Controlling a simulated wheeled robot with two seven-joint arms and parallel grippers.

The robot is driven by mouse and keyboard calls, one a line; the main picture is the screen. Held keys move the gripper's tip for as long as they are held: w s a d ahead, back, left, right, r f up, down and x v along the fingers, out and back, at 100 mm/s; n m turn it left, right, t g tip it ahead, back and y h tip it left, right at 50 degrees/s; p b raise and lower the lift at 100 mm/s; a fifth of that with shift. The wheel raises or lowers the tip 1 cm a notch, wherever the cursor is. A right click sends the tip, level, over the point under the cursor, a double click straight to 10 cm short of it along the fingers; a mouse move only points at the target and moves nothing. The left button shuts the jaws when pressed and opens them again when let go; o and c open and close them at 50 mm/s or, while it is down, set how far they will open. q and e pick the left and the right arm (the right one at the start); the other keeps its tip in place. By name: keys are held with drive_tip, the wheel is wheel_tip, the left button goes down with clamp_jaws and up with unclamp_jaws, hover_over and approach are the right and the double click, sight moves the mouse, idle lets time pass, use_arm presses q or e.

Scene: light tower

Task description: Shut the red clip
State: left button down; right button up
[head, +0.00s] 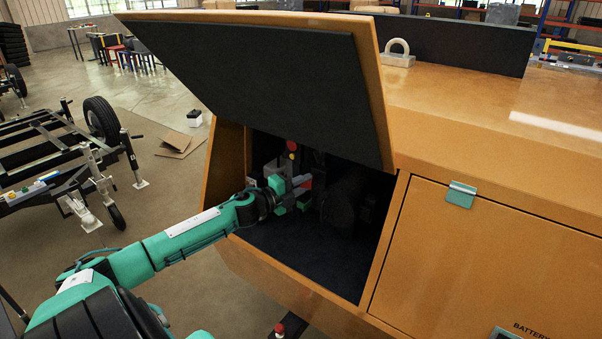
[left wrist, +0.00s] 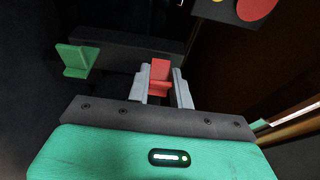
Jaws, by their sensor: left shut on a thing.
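The red clip (left wrist: 160,70) stands between the two grey fingers of my left gripper (left wrist: 161,88) in the left wrist view. The fingers are shut on it, one on each side. The clip's lower part is hidden by the gripper body. A green clip (left wrist: 75,58) stands apart to the left, by a dark bar (left wrist: 125,52). In the head view my left gripper (head: 297,186) reaches inside the dark compartment of the orange housing, with a bit of red (head: 305,181) at its fingers. My right gripper is not in view.
The raised orange lid (head: 270,80) with a dark lining hangs above my arm. A red disc (left wrist: 256,8) on a dark plate is close by the gripper. The compartment's dark floor (head: 300,255) is clear in front. A closed battery door (head: 490,250) is to the right.

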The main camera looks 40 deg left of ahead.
use_arm(q)
drive_tip(key=n+y+p, duration=0.1)
drive_tip(key=d+n+y, duration=0.1)
drive_tip(key=y, duration=0.1)
drive_tip(key=shift+r+p, duration=0.2)
drive_tip(key=shift+p, duration=0.15)
drive_tip(key=y, duration=0.1)
drive_tip(key=n+y+p, duration=0.1)
drive_tip(key=shift+w+d+f+n+y, duration=0.15)
drive_tip(key=shift+d+n+y, duration=0.1)
drive_tip(key=shift+n+y, duration=0.05)
drive_tip(key=shift+w+d+n+g+y, duration=0.1)
drive_tip(key=shift+d+n+g+y, duration=0.1)
drive_tip(key=shift+n+y, duration=0.7)
drive_tip(key=shift+w+d+n+g+y, duration=0.15)
drive_tip(key=shift+n+y, duration=0.35)
drive_tip(key=shift+y, duration=0.7)
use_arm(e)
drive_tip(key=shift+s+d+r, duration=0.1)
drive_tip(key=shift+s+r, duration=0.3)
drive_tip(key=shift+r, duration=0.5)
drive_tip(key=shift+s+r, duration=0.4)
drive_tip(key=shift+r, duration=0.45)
use_arm(q)
drive_tip(key=shift+f, duration=0.1)
drive_tip(key=c, duration=1.2)
unclamp_jaws()
drive_tip(key=shift+c, duration=0.2)
drive_tip(key=shift+s+d, duration=0.1)
